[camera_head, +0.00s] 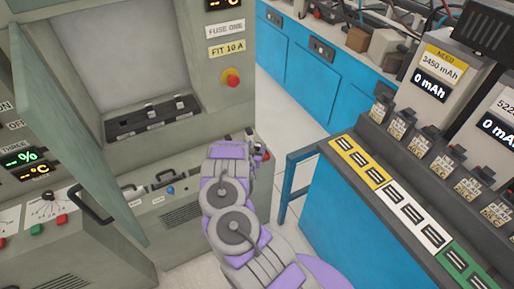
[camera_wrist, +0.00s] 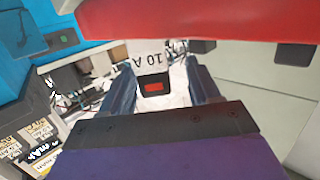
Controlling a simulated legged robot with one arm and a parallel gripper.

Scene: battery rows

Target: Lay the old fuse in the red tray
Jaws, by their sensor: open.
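My gripper (camera_wrist: 160,85) is open in the wrist view, with its two dark blue fingers apart. A fuse (camera_wrist: 152,60) with a white "10 A" label, a dark end and a red window shows between the fingers in that picture. I cannot tell whether it touches them. A broad red surface (camera_wrist: 190,20), seemingly the red tray, spans the top, just beyond the fuse. How the fuse rests against it is unclear.
In the head view, a grey cabinet (camera_head: 240,85) with an open door (camera_head: 75,130) and a dark socket strip (camera_head: 150,118) stands at left. A blue bench (camera_head: 340,215) with battery slots is at right. Bare floor (camera_head: 295,125) lies between them.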

